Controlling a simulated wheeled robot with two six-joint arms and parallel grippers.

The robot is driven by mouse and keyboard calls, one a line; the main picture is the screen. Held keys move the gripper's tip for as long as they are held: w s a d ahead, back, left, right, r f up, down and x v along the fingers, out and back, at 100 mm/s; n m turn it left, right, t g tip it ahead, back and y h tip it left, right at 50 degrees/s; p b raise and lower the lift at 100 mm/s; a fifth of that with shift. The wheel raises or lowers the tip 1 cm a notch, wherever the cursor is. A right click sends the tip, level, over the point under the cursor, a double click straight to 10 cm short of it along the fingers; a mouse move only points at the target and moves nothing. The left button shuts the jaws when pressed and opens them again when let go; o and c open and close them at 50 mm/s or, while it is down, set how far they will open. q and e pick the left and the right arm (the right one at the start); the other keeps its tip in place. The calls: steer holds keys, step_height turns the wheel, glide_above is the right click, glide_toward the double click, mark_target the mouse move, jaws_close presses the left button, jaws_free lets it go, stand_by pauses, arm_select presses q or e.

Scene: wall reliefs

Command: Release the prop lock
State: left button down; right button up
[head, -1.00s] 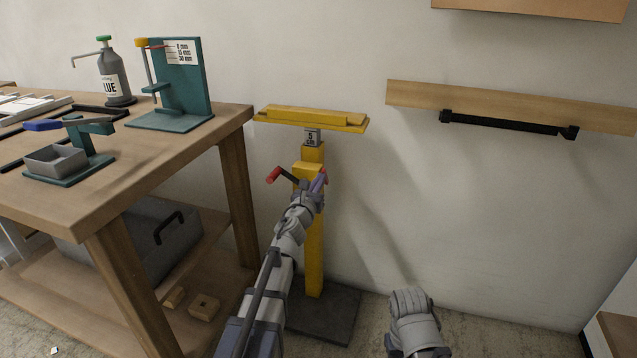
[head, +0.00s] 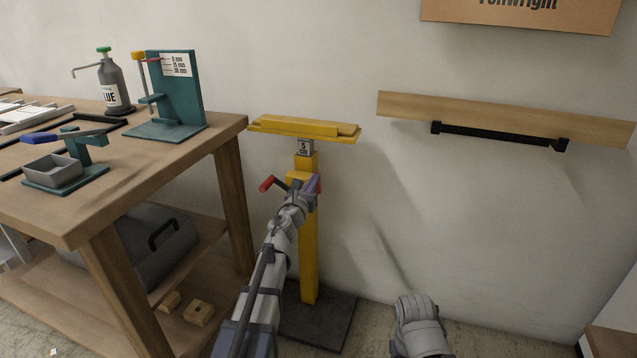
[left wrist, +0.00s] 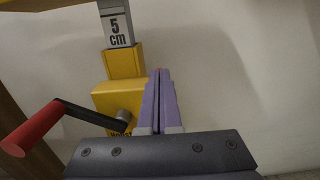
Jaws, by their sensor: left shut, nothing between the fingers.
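The yellow prop stands upright against the wall, with a flat yellow head (head: 305,129), a grey scale marked "5 cm" (left wrist: 118,28) and a yellow post (head: 309,255) on a dark base. A crank with a red grip (head: 266,184) sticks out left of its yellow collar (left wrist: 112,98); the red grip is also low left in the left wrist view (left wrist: 30,130). My left gripper (head: 313,183) is shut and empty, its purple fingers at the collar's right side. A small red spot shows behind the fingertips; the fingers mostly hide it. I cannot tell whether they touch.
A wooden workbench (head: 150,165) with a teal gauge stand (head: 185,95), glue bottle (head: 113,84) and clamp stand stands left. A grey toolbox (head: 145,240) is on its lower shelf. A black bar (head: 500,136) hangs under a wall board. Free floor is right of the prop.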

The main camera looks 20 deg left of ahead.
arm_select(q)
steer(key=s+r+p, duration=0.8)
steer(key=shift+s+a, duration=0.3)
arm_select(e)
step_height(320, 180, up, 8)
steer(key=shift+s+a, duration=0.3)
steer(key=shift+a, duration=0.15)
arm_select(q)
steer(key=shift+f, duration=0.1)
